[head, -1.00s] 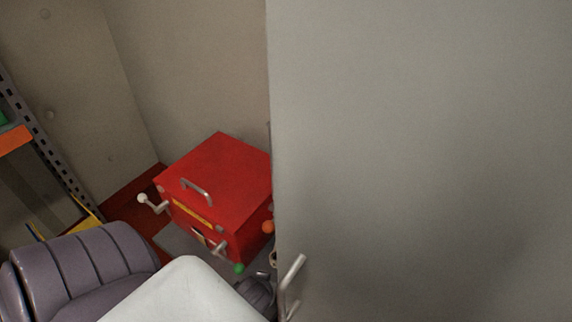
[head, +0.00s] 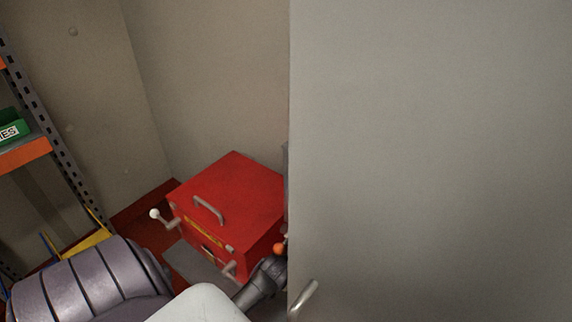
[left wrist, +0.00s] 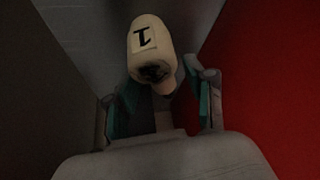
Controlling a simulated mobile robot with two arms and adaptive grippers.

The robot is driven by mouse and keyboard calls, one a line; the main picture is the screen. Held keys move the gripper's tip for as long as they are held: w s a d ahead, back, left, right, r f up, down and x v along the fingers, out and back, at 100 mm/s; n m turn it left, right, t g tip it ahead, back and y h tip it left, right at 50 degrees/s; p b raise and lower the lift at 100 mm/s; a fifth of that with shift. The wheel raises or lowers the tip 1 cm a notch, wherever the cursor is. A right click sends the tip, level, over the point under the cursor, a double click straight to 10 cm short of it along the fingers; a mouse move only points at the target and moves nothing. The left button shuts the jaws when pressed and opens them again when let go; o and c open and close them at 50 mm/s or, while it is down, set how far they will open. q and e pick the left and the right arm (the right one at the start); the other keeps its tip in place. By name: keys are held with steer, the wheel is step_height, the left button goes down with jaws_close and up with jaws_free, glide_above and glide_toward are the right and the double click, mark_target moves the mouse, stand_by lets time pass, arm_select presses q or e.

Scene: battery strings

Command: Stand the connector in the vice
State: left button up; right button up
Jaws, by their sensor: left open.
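In the left wrist view, a cream rounded piece (left wrist: 147,37), apparently the connector, has a label with an upside-down "1" and a dark end facing the camera. My left gripper (left wrist: 163,98) is open, with teal pads either side of a line just below it. The piece is beyond or between the fingertips; I cannot tell which, and nothing shows it gripped. In the head view, my left arm's dark end (head: 262,282) is beside the red box (head: 228,197), and its fingers are hidden. I cannot make out a vice. My right gripper is not in view.
The red box has a top handle and front cranks. A large grey panel (head: 430,160) with a metal handle (head: 304,298) blocks the right side. A shelf rack (head: 62,165) with a green bin (head: 12,127) stands at left. Walls close off the back.

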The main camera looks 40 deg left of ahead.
arm_select(q)
steer(key=shift+w+a+f, duration=0.2)
steer(key=shift+w+f, duration=0.1)
steer(key=shift+f, duration=0.3)
jaws_close()
